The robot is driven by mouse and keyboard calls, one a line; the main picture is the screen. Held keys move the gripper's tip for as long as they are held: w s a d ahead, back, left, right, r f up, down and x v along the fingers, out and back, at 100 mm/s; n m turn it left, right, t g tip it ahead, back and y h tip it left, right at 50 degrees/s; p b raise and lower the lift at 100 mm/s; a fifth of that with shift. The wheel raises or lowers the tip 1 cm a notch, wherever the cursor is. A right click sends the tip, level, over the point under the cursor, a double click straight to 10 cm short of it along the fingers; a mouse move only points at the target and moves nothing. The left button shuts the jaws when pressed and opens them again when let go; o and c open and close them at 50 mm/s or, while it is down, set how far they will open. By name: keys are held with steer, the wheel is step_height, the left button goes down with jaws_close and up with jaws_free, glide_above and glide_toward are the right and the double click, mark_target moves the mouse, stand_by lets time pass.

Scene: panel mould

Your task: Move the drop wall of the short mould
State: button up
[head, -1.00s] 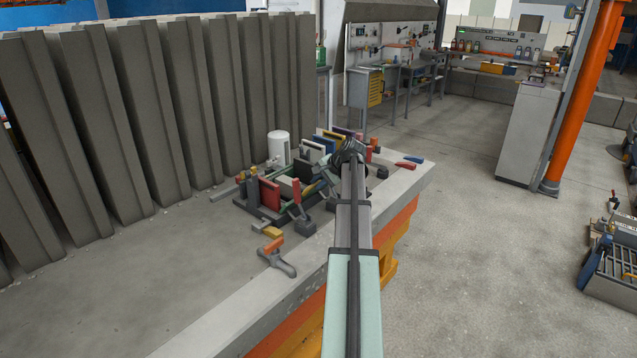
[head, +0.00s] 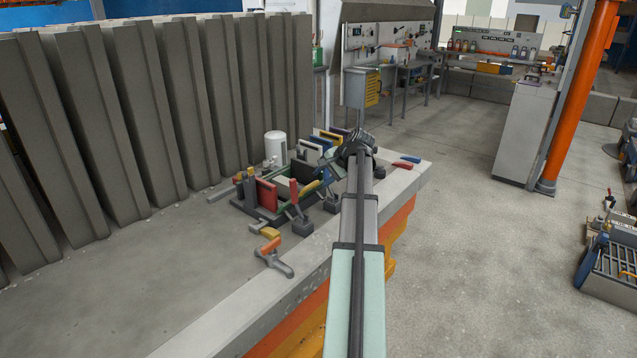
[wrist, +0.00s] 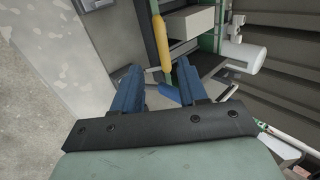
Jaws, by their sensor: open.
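The mould (head: 250,210) stands on the table, with a dark frame, green edges, a red wall (head: 267,194) and a grey block inside. A red handle (head: 294,190) and a yellow handle (head: 308,187) stand along its near side. I cannot tell which part is the drop wall. In the wrist view, my gripper (wrist: 155,80) has its two blue fingers apart. The yellow handle (wrist: 161,45) shows between and beyond the fingertips, above a blue part (wrist: 168,93). I cannot tell whether a finger touches it. My gripper's tips are unclear in the head view.
A white cylinder (head: 275,146) and several coloured panels (head: 327,138) stand behind the mould. An orange-handled tool (head: 272,254) lies in front. A red-ended piece (head: 406,160) lies right of my arm. Tall grey ribbed panels (head: 120,110) line the left. The front-left tabletop is clear.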

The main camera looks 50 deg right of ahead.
steer(key=v, duration=0.8)
steer(key=shift+s+r, duration=0.3)
stand_by(0.3)
